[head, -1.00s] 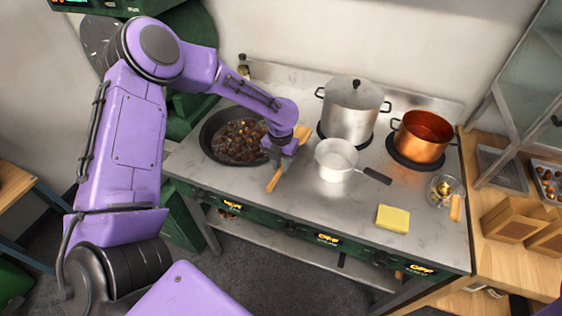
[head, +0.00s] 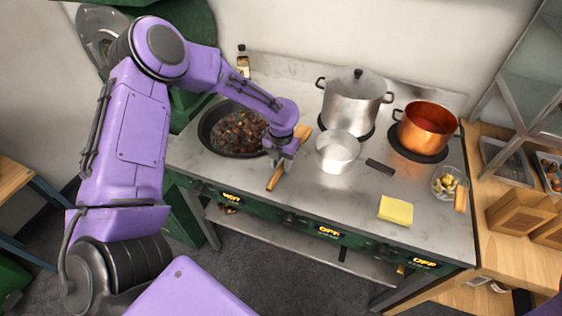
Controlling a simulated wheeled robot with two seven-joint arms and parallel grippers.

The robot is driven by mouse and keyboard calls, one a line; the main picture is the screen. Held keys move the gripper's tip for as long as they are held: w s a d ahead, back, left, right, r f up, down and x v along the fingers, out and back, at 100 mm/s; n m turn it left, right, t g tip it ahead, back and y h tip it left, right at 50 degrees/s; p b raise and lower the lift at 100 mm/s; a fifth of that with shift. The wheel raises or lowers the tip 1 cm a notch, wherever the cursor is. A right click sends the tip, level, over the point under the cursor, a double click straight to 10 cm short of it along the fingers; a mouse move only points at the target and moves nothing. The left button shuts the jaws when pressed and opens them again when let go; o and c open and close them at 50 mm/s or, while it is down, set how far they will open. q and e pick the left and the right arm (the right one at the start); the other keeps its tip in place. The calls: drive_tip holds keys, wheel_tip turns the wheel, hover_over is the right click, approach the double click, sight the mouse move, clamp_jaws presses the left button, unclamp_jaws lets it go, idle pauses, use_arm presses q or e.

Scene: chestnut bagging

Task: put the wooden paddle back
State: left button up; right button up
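The wooden paddle (head: 274,180) is on or just above the steel stove top, between the chestnut pan and the white saucepan. Its near end and its far end show on either side of my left gripper (head: 281,164). The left gripper points down at the middle of the paddle, with its fingers at the wood. The gripper's body hides that middle part, so I cannot tell whether the fingers are closed on it. My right gripper is out of view.
A dark pan (head: 214,147) of chestnuts stands left of the paddle. The white saucepan (head: 337,157) is close on its right. A lidded steel pot (head: 350,108), a copper pot (head: 426,130), a glass bowl (head: 447,181) and a yellow sponge (head: 396,210) stand farther right. The front stove top is mostly clear.

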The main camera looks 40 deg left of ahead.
use_arm(q)
drive_tip(key=shift+o, duration=0.7)
drive_tip(key=shift+r, duration=0.1)
wheel_tip(320, 180, up, 10)
drive_tip(key=b, duration=0.1)
drive_tip(key=shift+r+b, duration=0.2)
drive_tip(key=shift+b, duration=0.15)
